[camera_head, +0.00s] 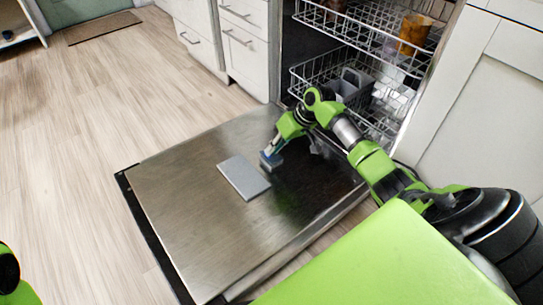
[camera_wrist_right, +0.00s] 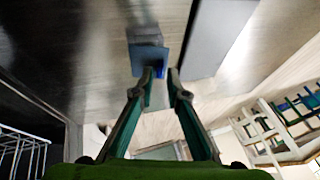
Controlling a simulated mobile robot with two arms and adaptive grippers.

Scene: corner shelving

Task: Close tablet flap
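The dishwasher door lies open and flat, with a flat grey rectangular panel (camera_head: 243,177) on its inner face. Beside it is a small grey-blue piece (camera_head: 270,161), probably the tablet flap. In the right wrist view it shows as a grey block with a blue face (camera_wrist_right: 147,56), and the grey panel (camera_wrist_right: 215,38) is to its right. My right gripper (camera_head: 272,150) points down at the small piece. In its wrist view the fingertips (camera_wrist_right: 161,73) are apart with nothing between them. The left fingertip overlaps the blue face; contact is unclear. My left gripper is out of view.
The open dishwasher door (camera_head: 190,215) spreads low over the wooden floor. Wire racks (camera_head: 330,62) stand behind, with an orange cup (camera_head: 414,33) in the upper one and a grey basket (camera_head: 352,84) below. White drawers (camera_head: 243,50) are to the left.

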